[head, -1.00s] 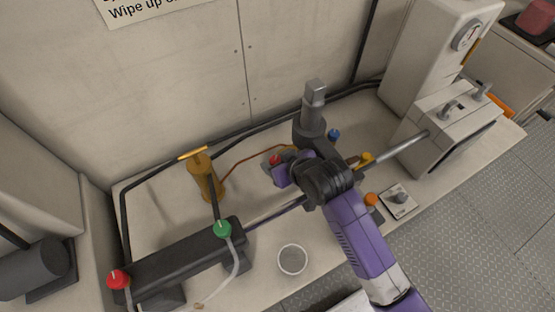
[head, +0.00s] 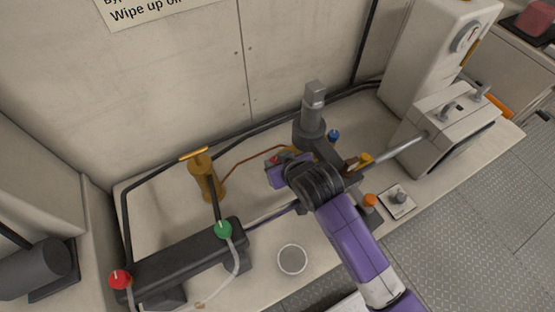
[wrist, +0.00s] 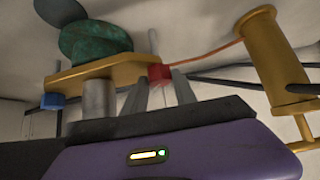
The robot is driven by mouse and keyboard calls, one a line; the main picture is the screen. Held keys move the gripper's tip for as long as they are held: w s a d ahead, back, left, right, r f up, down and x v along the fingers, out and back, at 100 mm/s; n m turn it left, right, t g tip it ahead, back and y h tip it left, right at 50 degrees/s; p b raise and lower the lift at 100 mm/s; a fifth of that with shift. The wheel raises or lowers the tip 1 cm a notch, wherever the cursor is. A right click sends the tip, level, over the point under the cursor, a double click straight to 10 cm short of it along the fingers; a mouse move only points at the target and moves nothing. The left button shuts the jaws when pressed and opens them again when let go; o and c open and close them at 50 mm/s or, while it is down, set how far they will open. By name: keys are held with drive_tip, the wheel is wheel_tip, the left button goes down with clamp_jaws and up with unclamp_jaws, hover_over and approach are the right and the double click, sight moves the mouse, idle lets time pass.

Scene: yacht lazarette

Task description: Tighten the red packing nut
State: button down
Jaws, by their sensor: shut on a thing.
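The red packing nut (wrist: 160,73) sits at one end of a brass-coloured flange around a grey shaft in the wrist view. In the head view only a bit of it (head: 274,159) shows above my gripper. My gripper (wrist: 160,82) is shut on the red nut, its two grey fingertips on either side of it. The purple gripper body (head: 279,175) covers most of this spot in the head view. A blue nut (wrist: 53,101) sits at the flange's other end; it also shows in the head view (head: 334,135).
A brass hand pump (head: 206,180) stands to the left with a thin copper line. A black cylinder (head: 180,262) with red and green bleed fittings lies front left. An orange knob (head: 370,200) is right of my arm.

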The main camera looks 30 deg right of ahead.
drive_tip(key=m+h, duration=0.3)
drive_tip(key=m, duration=0.1)
drive_tip(key=shift+w+a+g, duration=0.15)
drive_tip(key=shift+a+g, duration=0.1)
drive_tip(key=shift+g, duration=0.05)
drive_tip(key=shift+a+m+g+h+b, duration=0.1)
drive_tip(key=shift+m+g+h+b, duration=0.5)
drive_tip(key=shift+m+h, duration=1.05)
drive_tip(key=shift+m+g+y, duration=0.25)
drive_tip(key=shift+m+g, duration=0.05)
drive_tip(key=shift+m, duration=0.15)
drive_tip(key=c, duration=1)
unclamp_jaws()
wheel_tip(320, 180, up, 20)
